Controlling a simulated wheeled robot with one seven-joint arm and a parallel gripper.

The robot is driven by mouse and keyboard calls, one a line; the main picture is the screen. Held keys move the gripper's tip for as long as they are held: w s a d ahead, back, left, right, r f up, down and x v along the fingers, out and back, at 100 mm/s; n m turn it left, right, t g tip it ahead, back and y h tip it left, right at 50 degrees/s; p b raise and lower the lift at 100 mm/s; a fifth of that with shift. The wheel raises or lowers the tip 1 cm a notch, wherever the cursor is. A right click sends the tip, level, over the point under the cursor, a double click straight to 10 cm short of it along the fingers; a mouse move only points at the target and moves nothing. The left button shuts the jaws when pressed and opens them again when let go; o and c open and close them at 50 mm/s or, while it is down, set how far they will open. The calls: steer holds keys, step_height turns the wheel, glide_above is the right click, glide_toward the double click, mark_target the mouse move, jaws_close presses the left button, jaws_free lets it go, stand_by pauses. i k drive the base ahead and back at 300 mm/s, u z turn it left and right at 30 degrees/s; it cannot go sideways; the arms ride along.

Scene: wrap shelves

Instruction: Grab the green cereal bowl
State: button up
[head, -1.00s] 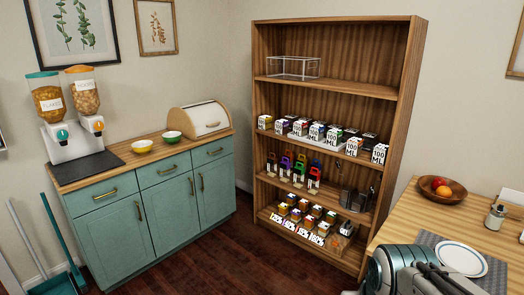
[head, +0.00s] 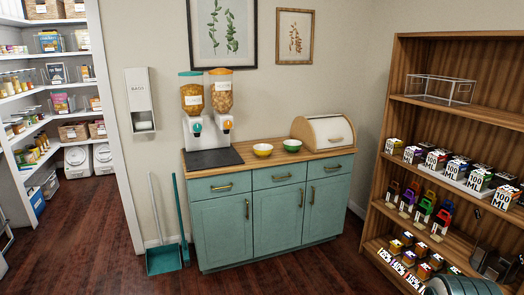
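The green cereal bowl (head: 292,146) stands upright on the wooden top of the teal cabinet (head: 266,222), in the middle of the head view. A yellow bowl (head: 262,150) stands just left of it, with a small gap between them. My gripper's fingers are not in view. Only a rounded part of my arm shows at the bottom right edge, far from the bowls.
A cereal dispenser (head: 207,112) stands left of the bowls, and a bread box (head: 322,133) stands behind and to the right. A broom and dustpan (head: 164,259) lean left of the cabinet. A stocked wooden shelf (head: 398,70) is at right. The floor before the cabinet is clear.

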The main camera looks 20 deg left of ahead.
mark_target(292, 147)
steer(key=u, duration=0.8)
steer(key=i, duration=3.85)
steer(key=z, duration=1.15)
